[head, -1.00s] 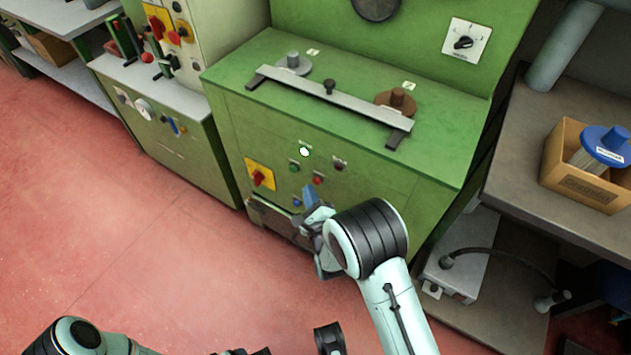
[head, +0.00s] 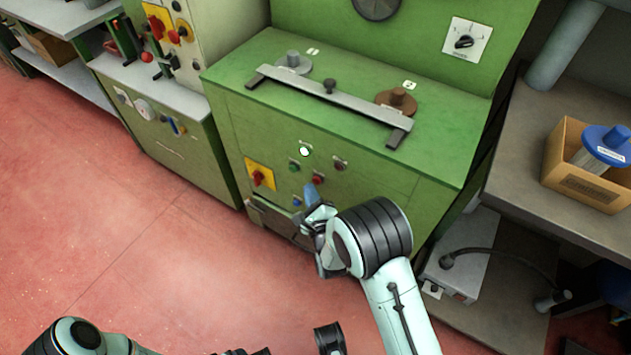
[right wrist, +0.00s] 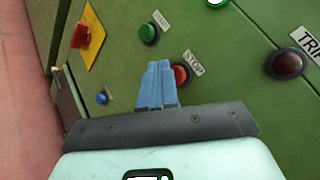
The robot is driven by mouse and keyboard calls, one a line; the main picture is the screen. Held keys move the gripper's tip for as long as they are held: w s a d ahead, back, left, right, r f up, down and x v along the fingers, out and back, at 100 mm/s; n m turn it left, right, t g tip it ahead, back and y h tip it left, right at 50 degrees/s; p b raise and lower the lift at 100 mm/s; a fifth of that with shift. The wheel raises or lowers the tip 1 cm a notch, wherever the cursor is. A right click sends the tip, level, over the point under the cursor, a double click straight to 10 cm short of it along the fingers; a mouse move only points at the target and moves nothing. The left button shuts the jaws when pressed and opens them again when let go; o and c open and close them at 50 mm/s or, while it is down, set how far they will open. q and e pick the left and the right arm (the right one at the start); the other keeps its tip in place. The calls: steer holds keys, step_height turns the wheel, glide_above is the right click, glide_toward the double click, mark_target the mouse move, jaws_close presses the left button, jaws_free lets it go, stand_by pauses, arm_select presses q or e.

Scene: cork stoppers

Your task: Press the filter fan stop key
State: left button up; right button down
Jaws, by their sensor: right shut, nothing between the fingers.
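The stop key is a red round button (head: 317,179) on the front of the green cabinet. In the right wrist view the red button (right wrist: 181,75) has a STOP label above it. My right gripper (head: 310,191) is shut and empty, its blue fingertips just below and left of the red button in the head view. In the right wrist view the fingertips (right wrist: 158,68) are just left of the button and hide part of its left edge. I cannot tell whether they touch the panel.
Around the red button are a green button (right wrist: 149,34), a dark red button (right wrist: 288,64) labelled TRIP, a blue button (right wrist: 102,98), a white lamp (head: 304,152) and a red-on-yellow rotary switch (head: 260,175). A workbench (head: 510,185) stands at the right.

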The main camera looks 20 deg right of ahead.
steer(key=shift+w+d, duration=0.2)
steer(key=shift+w+d+b, duration=0.25)
steer(key=shift+d+b, duration=0.1)
stand_by(0.9)
steer(key=shift+s+a, duration=0.55)
steer(key=shift+a, duration=0.1)
steer(key=s+a, duration=0.1)
steer(key=a, duration=0.1)
steer(key=s+a+b, duration=0.1)
steer(key=s+a, duration=0.1)
stand_by(0.5)
steer(key=shift+r, duration=0.1)
stand_by(0.5)
